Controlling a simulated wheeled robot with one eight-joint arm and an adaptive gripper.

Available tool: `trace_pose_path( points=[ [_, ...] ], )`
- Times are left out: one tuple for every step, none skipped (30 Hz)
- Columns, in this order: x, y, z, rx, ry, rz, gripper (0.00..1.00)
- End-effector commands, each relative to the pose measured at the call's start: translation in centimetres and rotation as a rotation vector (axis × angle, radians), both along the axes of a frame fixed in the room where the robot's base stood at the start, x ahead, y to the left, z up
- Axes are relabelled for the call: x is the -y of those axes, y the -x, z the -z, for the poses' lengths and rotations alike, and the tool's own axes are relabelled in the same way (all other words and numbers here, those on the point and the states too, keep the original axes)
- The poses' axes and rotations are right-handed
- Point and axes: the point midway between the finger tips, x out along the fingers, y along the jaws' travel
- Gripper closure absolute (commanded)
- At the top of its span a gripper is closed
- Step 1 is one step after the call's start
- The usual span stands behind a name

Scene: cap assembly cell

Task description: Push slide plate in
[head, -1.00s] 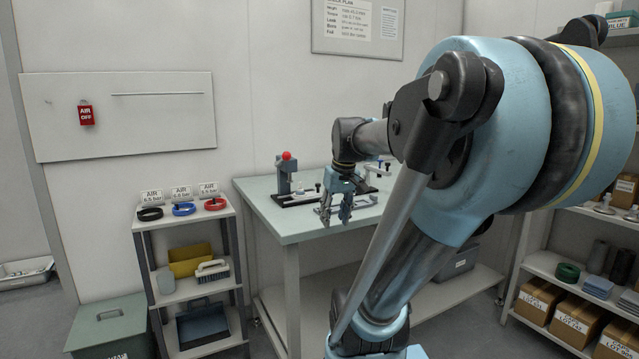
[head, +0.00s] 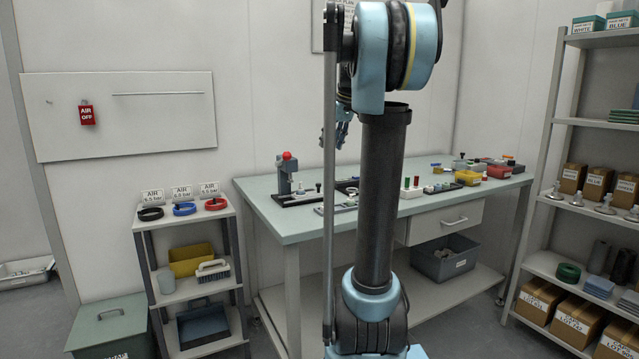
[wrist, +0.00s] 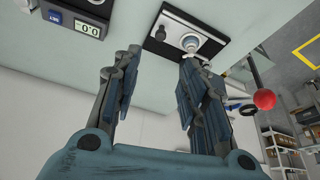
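In the head view a flat metal plate with rails (head: 336,208) lies near the table's front edge; I cannot tell for sure that it is the slide plate, and my arm column partly hides it. Behind it stands a small press (head: 284,175) with a red ball knob on a black base. My gripper (head: 340,133) is raised above the table, partly hidden by my arm. In the wrist view my gripper (wrist: 160,60) is open with nothing between its fingers. Beyond the fingers show a black-edged fixture with a round pale part (wrist: 190,42) and the red ball (wrist: 264,99).
The table (head: 290,232) holds more fixtures, a yellow bin (head: 468,178) and red bins at the right. A digital readout (wrist: 88,28) shows in the wrist view. A small shelf (head: 183,225) stands left of the table. A tall rack (head: 553,205) stands at the right.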

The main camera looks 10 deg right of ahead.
Motion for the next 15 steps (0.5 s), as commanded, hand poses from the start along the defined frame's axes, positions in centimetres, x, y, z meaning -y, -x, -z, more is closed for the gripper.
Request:
trace_pose_path(
  points=[
    [-0.1,-0.2,0.5,0.0,0.0,-0.001,0.6],
    [-0.2,-0.3,0.8,0.0,0.0,0.0,0.6],
    [-0.3,-0.4,1.4,0.0,0.0,0.0,0.6],
    [-0.4,-0.6,1.8,0.0,0.0,0.0,0.6],
    [-0.5,-0.7,2.3,0.0,0.0,0.0,0.6],
    [-0.6,-1.0,2.9,0.0,0.0,0.001,0.6],
    [-0.7,-1.2,3.4,0.0,0.0,0.001,0.6],
    [-0.8,-1.4,3.9,0.0,0.0,0.0,0.6],
    [-1.0,-1.6,4.5,0.0,0.0,0.0,0.6],
    [-1.1,-1.7,5.1,0.0,0.0,0.0,0.6],
    [-1.2,-1.9,5.6,0.0,0.0,0.0,0.6],
    [-1.3,-2.1,6.2,0.0,0.001,0.0,0.6],
    [-1.4,-2.3,6.7,0.0,0.001,0.0,0.6],
    [-1.5,-2.5,7.2,0.0,0.001,0.0,0.6],
    [-1.7,-2.7,7.8,0.0,0.0,0.001,0.6]
  ],
)
